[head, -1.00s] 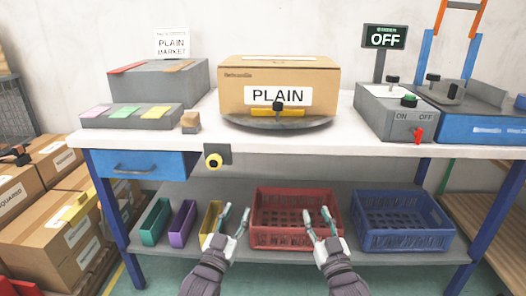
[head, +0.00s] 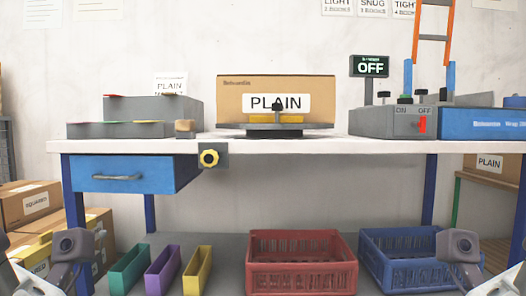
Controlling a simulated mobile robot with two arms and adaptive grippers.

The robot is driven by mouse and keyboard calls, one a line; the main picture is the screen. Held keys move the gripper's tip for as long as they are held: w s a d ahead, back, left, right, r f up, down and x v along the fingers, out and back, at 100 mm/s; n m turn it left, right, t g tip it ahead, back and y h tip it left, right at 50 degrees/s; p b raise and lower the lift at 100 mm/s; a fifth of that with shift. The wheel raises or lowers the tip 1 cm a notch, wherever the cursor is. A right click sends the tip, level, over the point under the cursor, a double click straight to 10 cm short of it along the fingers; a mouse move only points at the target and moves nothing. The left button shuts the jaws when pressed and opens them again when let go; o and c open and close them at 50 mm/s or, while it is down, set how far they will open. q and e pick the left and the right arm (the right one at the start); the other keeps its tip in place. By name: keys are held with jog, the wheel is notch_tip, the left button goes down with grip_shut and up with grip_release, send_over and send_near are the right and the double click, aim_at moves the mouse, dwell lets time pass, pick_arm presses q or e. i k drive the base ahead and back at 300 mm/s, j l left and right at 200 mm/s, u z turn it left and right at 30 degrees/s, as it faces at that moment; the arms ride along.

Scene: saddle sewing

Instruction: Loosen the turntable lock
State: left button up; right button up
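The turntable (head: 274,131) is a dark disc on a short base on the white workbench. A cardboard box (head: 275,83) labelled PLAIN stands on it, facing me. A yellow bar (head: 291,119) with a black knob (head: 278,106) sits at the front of the turntable, below the label. I cannot tell from the picture which knob is the lock. Only parts of my arms show at the lower corners; neither gripper's fingers are visible.
A blue drawer (head: 132,174) hangs under the bench at left. A grey control box (head: 393,122) with a red switch stands at right beneath an OFF display (head: 370,66). Red (head: 301,265) and blue (head: 395,260) crates sit on the lower shelf. The space before the bench is clear.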

aim_at(209, 159)
jog(key=j+u, duration=0.2)
jog(key=u, duration=0.15)
jog(key=i+j+u, duration=0.15)
jog(key=u, duration=0.2)
jog(key=i+j+u, duration=0.15)
jog(key=u, duration=0.2)
jog(key=j, duration=0.1)
